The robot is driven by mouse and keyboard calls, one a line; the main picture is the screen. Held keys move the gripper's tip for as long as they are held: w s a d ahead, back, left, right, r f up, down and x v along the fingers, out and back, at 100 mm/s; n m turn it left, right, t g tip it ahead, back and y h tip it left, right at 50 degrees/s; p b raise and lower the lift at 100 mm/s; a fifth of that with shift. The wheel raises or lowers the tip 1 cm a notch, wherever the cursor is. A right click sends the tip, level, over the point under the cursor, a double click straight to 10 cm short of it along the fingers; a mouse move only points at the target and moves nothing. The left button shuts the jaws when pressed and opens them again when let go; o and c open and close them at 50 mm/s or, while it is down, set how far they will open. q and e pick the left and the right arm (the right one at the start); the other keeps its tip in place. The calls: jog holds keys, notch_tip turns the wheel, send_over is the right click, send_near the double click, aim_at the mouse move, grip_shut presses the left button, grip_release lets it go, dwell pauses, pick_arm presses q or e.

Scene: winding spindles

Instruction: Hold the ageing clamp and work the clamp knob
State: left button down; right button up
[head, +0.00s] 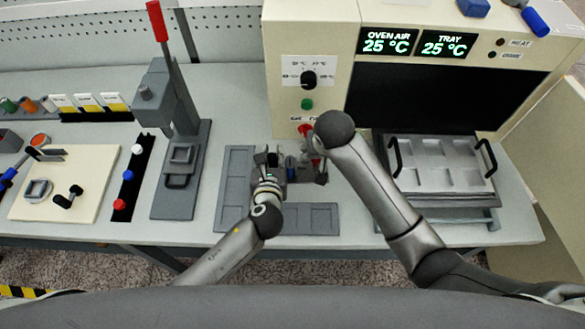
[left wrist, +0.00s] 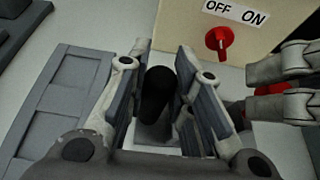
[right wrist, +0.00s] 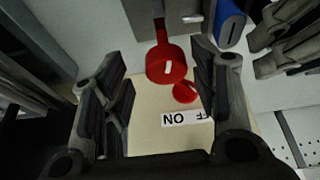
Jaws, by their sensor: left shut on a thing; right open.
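The ageing clamp (head: 304,174) is a grey block on the bench in front of the oven. Its black handle (left wrist: 158,92) stands between the fingers of my left gripper (head: 268,166), which is shut on it. In the head view my right arm mostly hides the knob and that gripper.
The oven's red OFF/ON switch (right wrist: 185,92) is close behind the knob. A grey tray (head: 440,165) stands to the right. A grey press with a red lever (head: 157,20) stands to the left. Flat grey panels (head: 311,219) lie around the clamp.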

jog(key=n+y, duration=0.1)
jog(key=n, duration=0.2)
jog(key=n+y, duration=0.1)
jog(key=n, duration=0.2)
jog(key=shift+g, duration=0.4)
jog(key=n+g+y, duration=0.1)
jog(key=n, duration=0.2)
jog(key=n+g, duration=0.1)
jog(key=n, duration=0.2)
jog(key=shift+a+n+y, duration=0.1)
jog(key=shift+n+y, duration=0.3)
jog(key=shift+s, duration=0.1)
jog(key=c, duration=1.2)
jog(key=shift+s+a+m+t, duration=0.1)
jog(key=shift+m+t, duration=0.2)
jog(key=shift+m, duration=0.6)
jog(key=m+t+h, duration=0.1)
jog(key=m, duration=0.3)
jog(key=shift+o, duration=0.2)
jog(key=m+t+h, duration=0.1)
jog(key=m+h, duration=0.1)
jog(key=m, duration=0.3)
jog(key=shift+m, duration=0.3)
jog(key=shift+w+d+m+h, duration=0.25)
jog(key=shift+m+h, duration=0.25)
jog(key=shift+m, duration=0.2)
